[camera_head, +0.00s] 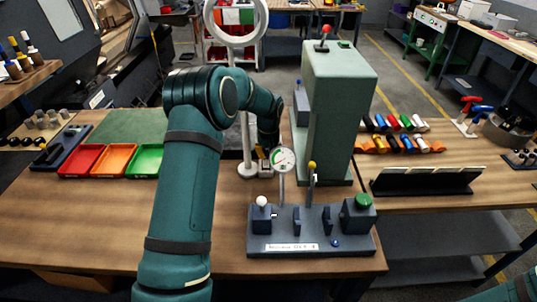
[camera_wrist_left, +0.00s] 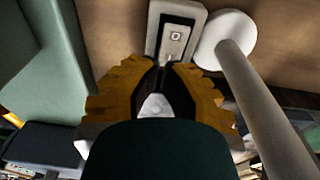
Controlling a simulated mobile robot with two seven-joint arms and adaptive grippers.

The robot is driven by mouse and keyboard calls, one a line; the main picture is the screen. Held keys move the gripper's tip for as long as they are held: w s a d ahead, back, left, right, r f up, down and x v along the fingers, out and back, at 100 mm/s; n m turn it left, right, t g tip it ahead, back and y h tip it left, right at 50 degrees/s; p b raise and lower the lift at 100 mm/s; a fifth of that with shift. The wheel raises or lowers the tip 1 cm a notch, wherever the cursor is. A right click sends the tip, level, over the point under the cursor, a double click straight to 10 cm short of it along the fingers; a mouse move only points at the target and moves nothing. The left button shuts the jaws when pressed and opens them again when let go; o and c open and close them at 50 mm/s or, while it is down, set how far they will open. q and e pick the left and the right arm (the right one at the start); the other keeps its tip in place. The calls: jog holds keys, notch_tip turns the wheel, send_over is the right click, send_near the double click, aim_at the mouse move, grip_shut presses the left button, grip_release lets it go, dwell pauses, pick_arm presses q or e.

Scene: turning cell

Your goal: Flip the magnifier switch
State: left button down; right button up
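The magnifier has a white ring head (camera_head: 233,22) on a pale post, which stands on a round white base; the base (camera_wrist_left: 222,38) and the post (camera_wrist_left: 265,110) also show in the left wrist view. Beside the base lies a light grey switch box (camera_wrist_left: 176,22) with a small square mark on its plate. My left gripper (camera_head: 263,160) is low by the magnifier's foot, partly hidden by my arm. In the left wrist view its yellow-brown fingers (camera_wrist_left: 161,66) come together at the near end of the switch box, with nothing seen between the tips. Contact cannot be told. My right gripper is out of view.
A dial gauge fixture (camera_head: 312,232) stands in front, close to my left gripper. A tall green machine column (camera_head: 341,100) rises to the right. Red, orange and green trays (camera_head: 113,160) sit at the left. The table's front left is clear.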

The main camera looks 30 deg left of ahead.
pick_arm(q)
notch_tip(320, 180, up, 12)
jog(key=s, duration=0.1)
jog(key=shift+d, duration=0.35)
dwell(0.5)
